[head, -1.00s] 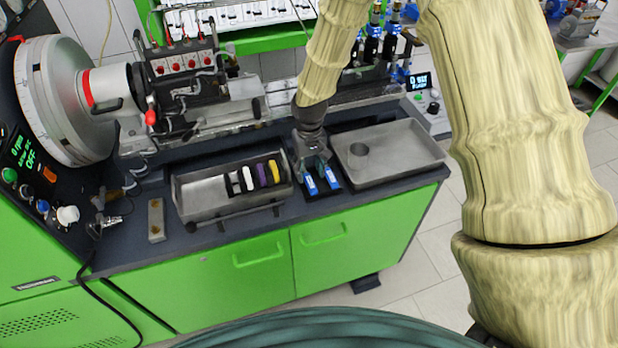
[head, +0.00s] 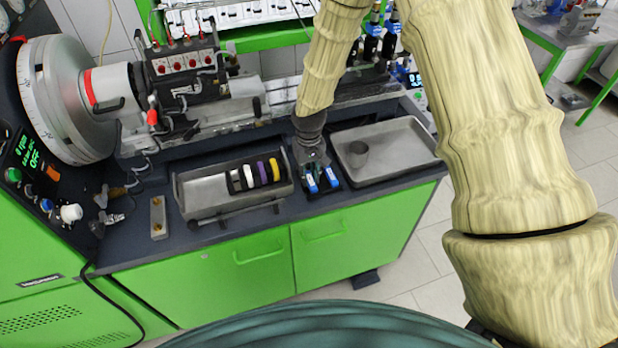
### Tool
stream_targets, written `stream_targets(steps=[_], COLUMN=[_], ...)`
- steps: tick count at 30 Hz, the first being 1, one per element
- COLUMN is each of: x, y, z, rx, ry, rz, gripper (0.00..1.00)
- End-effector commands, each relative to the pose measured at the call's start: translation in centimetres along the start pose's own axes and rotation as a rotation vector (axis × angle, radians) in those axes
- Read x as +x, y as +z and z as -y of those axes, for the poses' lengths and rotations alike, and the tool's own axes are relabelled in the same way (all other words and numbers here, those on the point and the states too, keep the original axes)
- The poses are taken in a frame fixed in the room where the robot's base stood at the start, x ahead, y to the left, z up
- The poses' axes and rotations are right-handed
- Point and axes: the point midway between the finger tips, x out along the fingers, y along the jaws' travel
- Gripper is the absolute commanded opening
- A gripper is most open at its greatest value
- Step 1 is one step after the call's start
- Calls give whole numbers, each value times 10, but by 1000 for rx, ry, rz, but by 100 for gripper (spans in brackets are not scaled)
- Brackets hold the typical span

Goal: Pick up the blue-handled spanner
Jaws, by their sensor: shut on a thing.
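My gripper (head: 320,183) points down at the front of the dark worktop, between two grey metal trays, in the head view. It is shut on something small. Two blue-and-white patches (head: 311,183) show at its fingertips, side by side and a little apart. The blue-handled spanner is hard to make out there, as the gripper covers most of it and its metal part cannot be told apart. I cannot tell whether the held thing is clear of the worktop.
A grey tray (head: 183,205) with black, white, purple and yellow pieces stands left of my gripper. A shallow tray (head: 400,160) with a round cup (head: 357,154) stands right. A small metal block (head: 158,217) lies further left. Test machinery (head: 190,85) stands behind.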

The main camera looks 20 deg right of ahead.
Motion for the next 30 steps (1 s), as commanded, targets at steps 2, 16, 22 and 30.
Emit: stream_targets(steps=[2, 16, 22, 30], x=[0, -16, -42, -78], y=[0, -1, -1, -1], z=[0, 0, 0, 0], rx=[0, 1, 0, 0], ry=[0, 0, -1, -1], rz=[0, -3, -4, -3], gripper=[0, 0, 0, 0])
